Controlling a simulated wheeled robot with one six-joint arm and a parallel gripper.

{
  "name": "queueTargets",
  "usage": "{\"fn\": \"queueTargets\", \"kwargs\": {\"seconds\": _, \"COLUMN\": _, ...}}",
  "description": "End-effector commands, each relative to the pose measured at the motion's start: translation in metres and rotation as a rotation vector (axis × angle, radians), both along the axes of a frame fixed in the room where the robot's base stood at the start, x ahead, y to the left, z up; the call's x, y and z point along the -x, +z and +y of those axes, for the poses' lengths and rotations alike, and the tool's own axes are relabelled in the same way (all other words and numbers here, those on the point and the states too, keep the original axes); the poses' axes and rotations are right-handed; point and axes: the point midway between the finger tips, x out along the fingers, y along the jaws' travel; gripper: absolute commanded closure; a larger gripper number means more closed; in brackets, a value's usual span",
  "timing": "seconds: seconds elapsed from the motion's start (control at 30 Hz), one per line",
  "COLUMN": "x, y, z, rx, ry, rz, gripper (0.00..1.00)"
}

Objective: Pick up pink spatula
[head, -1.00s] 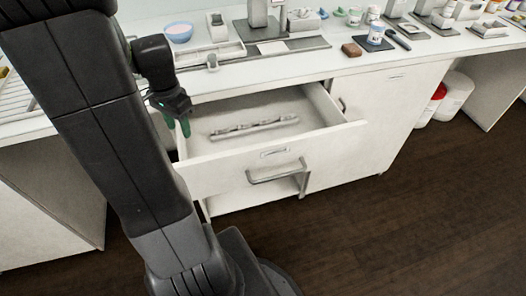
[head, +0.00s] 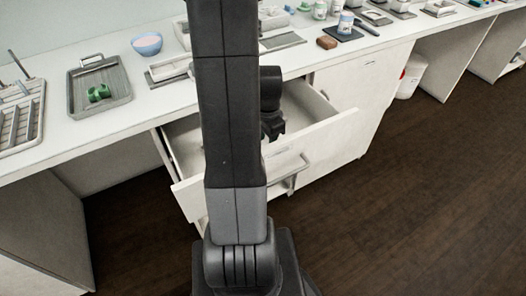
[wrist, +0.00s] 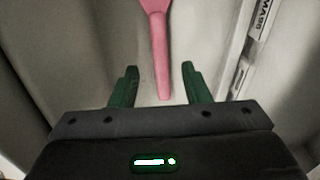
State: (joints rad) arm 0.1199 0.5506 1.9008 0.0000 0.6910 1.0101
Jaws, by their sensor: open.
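The pink spatula (wrist: 160,50) shows in the wrist view, lying on a pale surface, with its handle pointing down toward my gripper and its head cut off at the top edge. My gripper (wrist: 158,82) is open, with its two green fingers on either side of the handle's lower end. I cannot tell how far above the handle the fingers are. In the head view, my arm covers much of the open drawer (head: 185,197), and the spatula and my fingertips are hidden.
A rack (head: 20,118) stands at the far left and a brown block (head: 327,42) at the right. The dark floor to the right is open.

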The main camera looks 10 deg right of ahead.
Motion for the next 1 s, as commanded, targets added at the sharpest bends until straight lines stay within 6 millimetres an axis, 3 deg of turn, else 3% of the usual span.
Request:
{"fn": "queueTargets", "kwargs": {"seconds": 0.2, "x": 0.000, "y": -0.025, "z": 0.000, "rx": 0.000, "ry": 0.000, "rz": 0.001, "gripper": 0.57}}
{"fn": "queueTargets", "kwargs": {"seconds": 0.47, "x": -0.001, "y": -0.026, "z": 0.000, "rx": 0.000, "ry": 0.000, "rz": -0.001, "gripper": 0.57}}
{"fn": "queueTargets", "kwargs": {"seconds": 0.7, "x": -0.001, "y": -0.026, "z": 0.000, "rx": 0.000, "ry": 0.000, "rz": -0.001, "gripper": 1.00}}
{"fn": "queueTargets", "kwargs": {"seconds": 1.0, "x": -0.001, "y": -0.024, "z": 0.000, "rx": 0.000, "ry": 0.000, "rz": -0.001, "gripper": 1.00}}
